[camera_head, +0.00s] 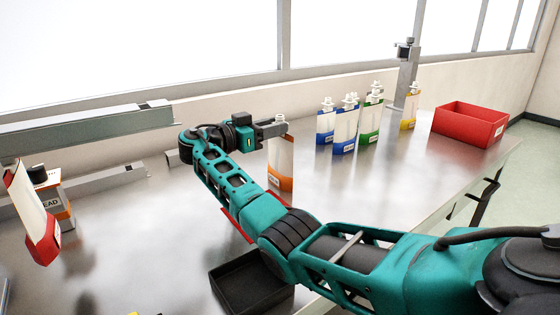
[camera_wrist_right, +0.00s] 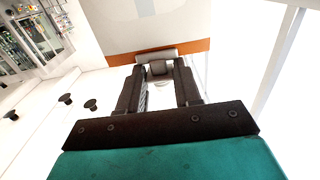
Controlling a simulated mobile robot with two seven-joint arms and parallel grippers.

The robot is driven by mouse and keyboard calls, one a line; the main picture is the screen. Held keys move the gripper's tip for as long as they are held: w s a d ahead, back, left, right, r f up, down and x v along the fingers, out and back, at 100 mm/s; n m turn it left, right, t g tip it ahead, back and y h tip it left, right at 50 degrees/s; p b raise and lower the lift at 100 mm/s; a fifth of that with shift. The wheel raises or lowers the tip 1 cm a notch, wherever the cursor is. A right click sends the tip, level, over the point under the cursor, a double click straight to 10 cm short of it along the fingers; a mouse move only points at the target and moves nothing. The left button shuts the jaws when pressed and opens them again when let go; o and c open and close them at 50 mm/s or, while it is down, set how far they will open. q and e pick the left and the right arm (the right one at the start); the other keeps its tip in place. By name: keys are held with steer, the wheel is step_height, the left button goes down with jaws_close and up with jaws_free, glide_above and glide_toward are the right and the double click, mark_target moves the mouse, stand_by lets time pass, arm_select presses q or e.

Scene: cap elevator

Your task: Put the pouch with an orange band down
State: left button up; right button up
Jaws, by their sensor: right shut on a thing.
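The pouch with an orange band (camera_head: 281,165) hangs upright from my right gripper (camera_head: 272,128) in the head view. The gripper is shut on it near its spout. Its lower end looks close to the table top, but I cannot tell whether it touches. In the right wrist view the orange band (camera_wrist_right: 190,47) shows beyond the fingertips of my right gripper (camera_wrist_right: 158,70). My left gripper is not in view.
Several pouches with blue (camera_head: 344,130), green (camera_head: 370,118) and yellow bands stand right of the held pouch. A red bin (camera_head: 470,124) stands far right. A black tray (camera_head: 250,282) lies under my right arm. A tilted red-banded pouch (camera_head: 32,215) shows at left, beside metal rails (camera_head: 90,128).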

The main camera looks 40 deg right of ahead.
jaws_close()
steer(key=shift+r, duration=0.1)
